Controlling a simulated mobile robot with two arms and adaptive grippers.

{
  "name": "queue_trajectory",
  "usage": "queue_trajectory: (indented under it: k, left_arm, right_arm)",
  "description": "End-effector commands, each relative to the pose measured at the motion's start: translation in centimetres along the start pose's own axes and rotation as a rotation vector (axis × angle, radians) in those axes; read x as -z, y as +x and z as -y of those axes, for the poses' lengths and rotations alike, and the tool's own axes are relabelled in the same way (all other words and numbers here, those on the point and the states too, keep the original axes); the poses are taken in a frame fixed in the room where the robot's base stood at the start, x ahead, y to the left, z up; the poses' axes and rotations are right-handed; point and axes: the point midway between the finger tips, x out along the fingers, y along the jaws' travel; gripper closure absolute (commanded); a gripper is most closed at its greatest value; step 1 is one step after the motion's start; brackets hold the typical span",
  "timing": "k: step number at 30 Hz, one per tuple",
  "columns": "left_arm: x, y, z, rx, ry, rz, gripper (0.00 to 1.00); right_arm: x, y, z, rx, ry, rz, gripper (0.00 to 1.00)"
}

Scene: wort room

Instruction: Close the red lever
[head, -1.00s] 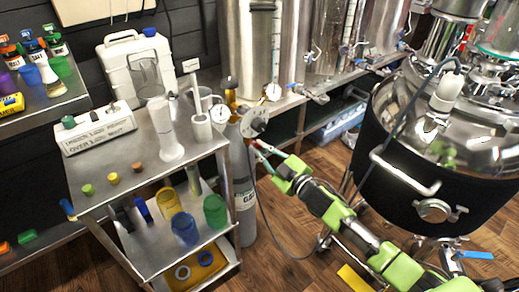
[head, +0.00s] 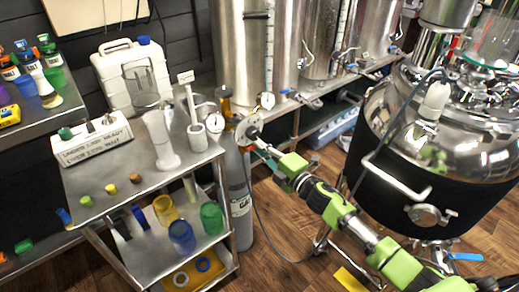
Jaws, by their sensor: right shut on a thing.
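A grey gas cylinder (head: 238,195) stands upright beside the steel cart, with a regulator and a round pale plate (head: 249,130) at its top. The red lever is by this plate. My right gripper (head: 271,153) reaches in from the lower right with green links. Its fingers are shut on the lever, just right of and below the plate. My left gripper is not in view.
Gauges (head: 265,101) flank the plate. The steel cart (head: 150,192) holds a white jug (head: 131,80), cylinders and cups on the left. A black-jacketed kettle (head: 405,185) stands close on the right. A cable hangs from the cylinder. Wood floor lies below my arm.

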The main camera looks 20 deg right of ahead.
Motion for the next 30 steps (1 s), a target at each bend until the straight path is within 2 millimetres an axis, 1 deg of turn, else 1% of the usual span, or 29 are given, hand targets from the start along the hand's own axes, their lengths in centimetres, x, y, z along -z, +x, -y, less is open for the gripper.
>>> queue_trajectory:
  k: [3, 9, 23, 24, 25, 26, 30]
  left_arm:
    - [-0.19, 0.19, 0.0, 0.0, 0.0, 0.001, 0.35]
    - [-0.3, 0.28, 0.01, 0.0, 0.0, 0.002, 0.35]
    - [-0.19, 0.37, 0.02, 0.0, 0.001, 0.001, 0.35]
    - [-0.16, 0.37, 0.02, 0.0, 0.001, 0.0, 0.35]
    - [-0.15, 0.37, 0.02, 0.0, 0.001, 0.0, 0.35]
    - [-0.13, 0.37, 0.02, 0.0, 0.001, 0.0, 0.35]
    - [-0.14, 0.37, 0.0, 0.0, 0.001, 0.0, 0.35]
  right_arm:
    - [0.04, -0.04, -0.06, 0.002, -0.048, 0.0, 1.0]
    - [0.06, -0.04, -0.19, 0.003, -0.09, 0.0, 1.0]
    - [0.07, -0.05, -0.23, 0.003, -0.103, -0.001, 1.0]
    - [0.07, -0.05, -0.23, 0.002, -0.103, -0.001, 0.82]
    - [0.07, -0.05, -0.23, 0.002, -0.103, -0.001, 0.75]
    - [0.07, -0.04, -0.24, 0.002, -0.103, -0.001, 0.73]
    - [0.05, -0.03, -0.28, 0.002, -0.101, -0.001, 0.73]
